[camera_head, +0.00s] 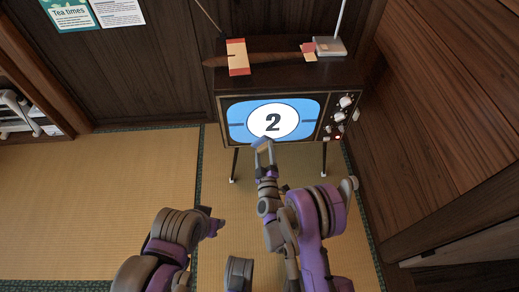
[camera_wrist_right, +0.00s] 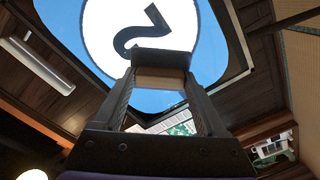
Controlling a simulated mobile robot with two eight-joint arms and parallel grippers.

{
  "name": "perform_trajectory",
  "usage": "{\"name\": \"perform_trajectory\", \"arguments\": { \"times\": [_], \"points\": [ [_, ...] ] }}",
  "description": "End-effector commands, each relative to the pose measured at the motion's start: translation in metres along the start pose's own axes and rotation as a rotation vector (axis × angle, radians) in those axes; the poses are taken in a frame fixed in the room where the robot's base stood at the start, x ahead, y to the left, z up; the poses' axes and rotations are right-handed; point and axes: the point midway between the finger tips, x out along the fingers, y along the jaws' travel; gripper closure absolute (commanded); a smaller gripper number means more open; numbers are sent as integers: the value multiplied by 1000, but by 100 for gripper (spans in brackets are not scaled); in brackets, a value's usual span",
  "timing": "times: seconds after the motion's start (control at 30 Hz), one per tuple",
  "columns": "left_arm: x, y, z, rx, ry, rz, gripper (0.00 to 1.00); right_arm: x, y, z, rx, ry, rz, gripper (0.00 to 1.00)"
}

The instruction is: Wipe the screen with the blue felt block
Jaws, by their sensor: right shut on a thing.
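The screen (camera_head: 302,108) is the lit front of an old television and shows a black 2 in a white circle on blue. It fills the top of the right wrist view (camera_wrist_right: 208,55). My right gripper (camera_head: 263,146) is at the screen's lower edge, below the 2. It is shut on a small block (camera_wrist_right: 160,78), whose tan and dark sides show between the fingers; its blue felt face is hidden. I cannot tell whether the block touches the glass. My left gripper (camera_head: 213,224) is low, left of the right arm; its jaws are unclear.
The television cabinet (camera_head: 282,82) stands on thin legs, with knobs (camera_head: 346,101) right of the screen. A long brown object (camera_head: 270,58), a red-and-cream packet (camera_head: 238,57) and a grey box (camera_head: 330,46) lie on top. A wooden wall (camera_head: 440,90) is close on the right. Tatami (camera_head: 100,200) is clear at left.

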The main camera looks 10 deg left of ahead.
Motion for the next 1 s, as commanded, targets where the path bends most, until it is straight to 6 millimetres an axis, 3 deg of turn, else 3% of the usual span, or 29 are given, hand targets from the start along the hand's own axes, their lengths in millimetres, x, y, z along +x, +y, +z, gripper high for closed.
{"name": "perform_trajectory", "arguments": {
  "times": [0.1,0.3,0.57,1.0],
  "points": [
    [-2,0,0,0,0,0,50,0,1,13,-280,-2,2,71],
    [-5,0,-1,0,1,0,50,-1,2,45,-659,-9,3,71],
    [-5,0,-1,0,1,0,50,6,1,57,-730,-9,3,71],
    [-4,0,-1,0,1,0,50,48,2,57,-727,-8,2,71]
  ]
}}
